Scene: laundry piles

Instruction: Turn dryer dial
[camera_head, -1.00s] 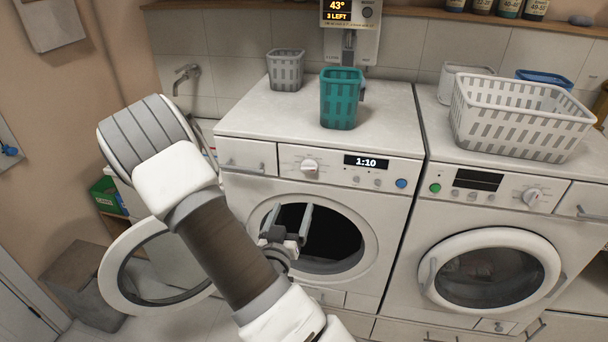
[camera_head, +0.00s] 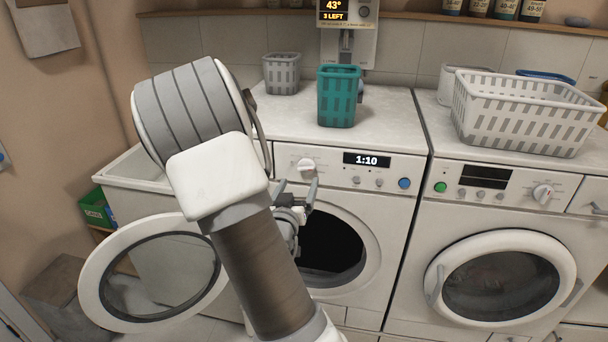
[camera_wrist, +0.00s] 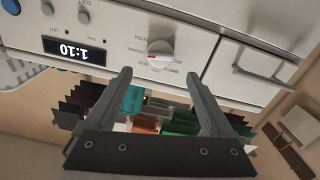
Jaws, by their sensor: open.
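The white dial (camera_head: 307,168) is on the front panel of the left machine (camera_head: 395,207), left of its lit 1:10 display. My gripper (camera_head: 297,187) is open and empty, just in front of the panel and slightly below the dial. In the wrist view the dial lies beyond the fingertips, between their lines, with no visible contact. I cannot tell which machine is the dryer.
The left machine's round door (camera_head: 95,290) stands open to the left. A right machine (camera_head: 410,245) has its own dial (camera_head: 542,194) and a shut door. A teal basket (camera_head: 338,97) and a grey basket (camera_head: 282,74) stand on top; a white basket (camera_head: 520,112) is at right.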

